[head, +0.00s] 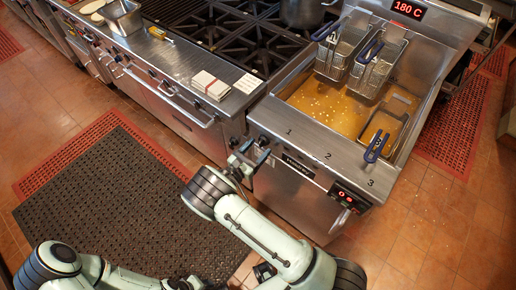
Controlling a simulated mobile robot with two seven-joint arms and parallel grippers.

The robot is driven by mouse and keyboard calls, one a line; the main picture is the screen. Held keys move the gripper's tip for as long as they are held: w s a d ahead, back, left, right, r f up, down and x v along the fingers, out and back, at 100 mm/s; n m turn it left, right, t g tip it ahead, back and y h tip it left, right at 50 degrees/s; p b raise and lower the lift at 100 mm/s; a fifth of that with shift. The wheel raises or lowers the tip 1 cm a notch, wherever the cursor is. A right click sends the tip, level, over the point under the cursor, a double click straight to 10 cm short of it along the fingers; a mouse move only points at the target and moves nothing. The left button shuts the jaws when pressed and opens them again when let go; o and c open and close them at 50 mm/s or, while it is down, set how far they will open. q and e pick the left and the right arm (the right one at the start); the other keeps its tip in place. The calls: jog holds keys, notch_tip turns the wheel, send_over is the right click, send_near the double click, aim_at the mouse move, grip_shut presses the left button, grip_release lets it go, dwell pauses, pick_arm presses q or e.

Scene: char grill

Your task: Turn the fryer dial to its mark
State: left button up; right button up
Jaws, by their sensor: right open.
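The steel fryer (335,168) stands at the right, with numbers 1, 2 and 3 along its front rim. A small dark control panel (349,197) with red lit marks is on its front, near the right corner. The dial and its mark are too small to make out clearly there. My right gripper (250,157) is open and empty at the fryer's left front corner, well left of the panel. My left gripper (186,284) is only partly seen at the bottom edge, and its jaws cannot be made out.
Wire baskets with blue handles (369,62) hang over the oil, and another basket (376,146) is at the fryer's right. A red display (409,9) reads 180 C. The range (175,62) adjoins on the left, holding white cloths (209,85). A dark mat (120,195) covers the floor.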

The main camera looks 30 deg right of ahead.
pick_arm(q)
jog(key=shift+s+f+b, duration=0.3)
jog(key=shift+f+b, duration=0.1)
jog(key=shift+f, duration=0.1)
jog(key=shift+s+f+b, duration=0.25)
jog(key=shift+f+b, duration=0.1)
jog(key=shift+f, duration=0.1)
pick_arm(e)
jog(key=v, duration=1.3)
jog(key=shift+d, duration=0.1)
jog(key=s+d+f+m+g+y, duration=0.35)
jog(key=s+f+g, duration=0.25)
jog(key=s+f, duration=0.25)
jog(key=s+d+f+m+g+y, duration=0.3)
jog(key=s+d+f+g+y, duration=0.15)
jog(key=s+f, duration=0.45)
pick_arm(q)
jog(key=shift+w+r+p, duration=0.3)
jog(key=shift+r+p, duration=0.15)
jog(key=shift+r, duration=0.1)
pick_arm(e)
jog(key=s+a+f+m+t+y, duration=0.1)
jog(key=s+a+m+y, duration=0.3)
jog(key=m, duration=0.6)
jog(key=s+a+f+m+t+y, duration=0.1)
jog(key=s+a+m+y, duration=0.2)
jog(key=m+y, duration=0.5)
jog(key=shift+s+a+f+m+t, duration=0.3)
jog(key=shift+s+a+m+t, duration=0.1)
jog(key=shift+a+m, duration=0.6)
